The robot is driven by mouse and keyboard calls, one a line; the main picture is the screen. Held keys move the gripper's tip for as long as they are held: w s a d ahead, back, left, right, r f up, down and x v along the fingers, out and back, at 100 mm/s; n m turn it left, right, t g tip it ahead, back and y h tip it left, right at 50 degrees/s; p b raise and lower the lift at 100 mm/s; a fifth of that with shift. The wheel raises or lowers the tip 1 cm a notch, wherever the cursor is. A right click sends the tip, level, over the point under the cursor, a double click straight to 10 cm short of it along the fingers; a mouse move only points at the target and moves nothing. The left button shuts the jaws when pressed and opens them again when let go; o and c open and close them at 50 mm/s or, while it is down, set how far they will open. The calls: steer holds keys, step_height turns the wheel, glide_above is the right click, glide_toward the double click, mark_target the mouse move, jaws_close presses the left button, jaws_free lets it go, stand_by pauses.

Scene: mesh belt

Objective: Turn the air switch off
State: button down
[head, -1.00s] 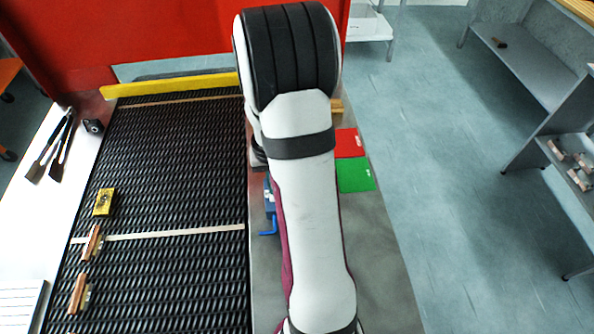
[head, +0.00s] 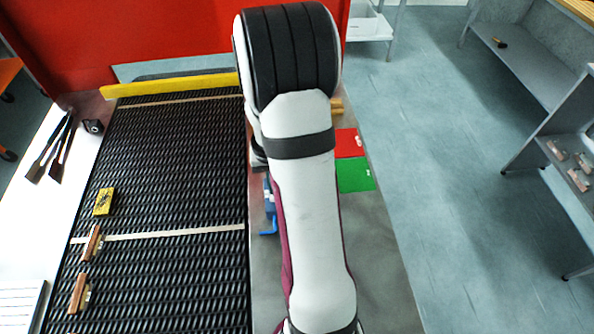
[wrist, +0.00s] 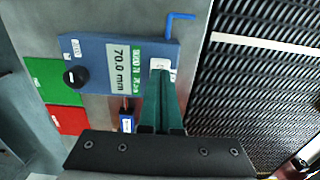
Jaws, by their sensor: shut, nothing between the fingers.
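A blue control panel (wrist: 100,62) shows in the wrist view, with a black knob (wrist: 75,77), a display reading 70.0 mm (wrist: 119,68) and a white switch (wrist: 158,63) at its right end. The small lettering by the switch is too small to read surely. My gripper (wrist: 161,74) is shut and empty, its green fingertips at the switch's near edge. I cannot tell whether they touch, or which way the switch is set. In the head view my arm hides most of the panel (head: 268,189) and all of the gripper.
A blue bent bar (wrist: 178,20) stands beside the panel. Red (wrist: 67,120) and green (wrist: 48,80) mats lie on its other side. A small blue device (wrist: 126,124) is close to my fingers. The black mesh belt (head: 180,160) carries a yellow block (head: 103,202) and copper-coloured pieces (head: 79,293).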

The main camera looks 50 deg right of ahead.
steer(key=shift+f, duration=0.95)
stand_by(0.5)
step_height(320, 180, up, 7)
steer(key=shift+f, duration=0.15)
stand_by(0.5)
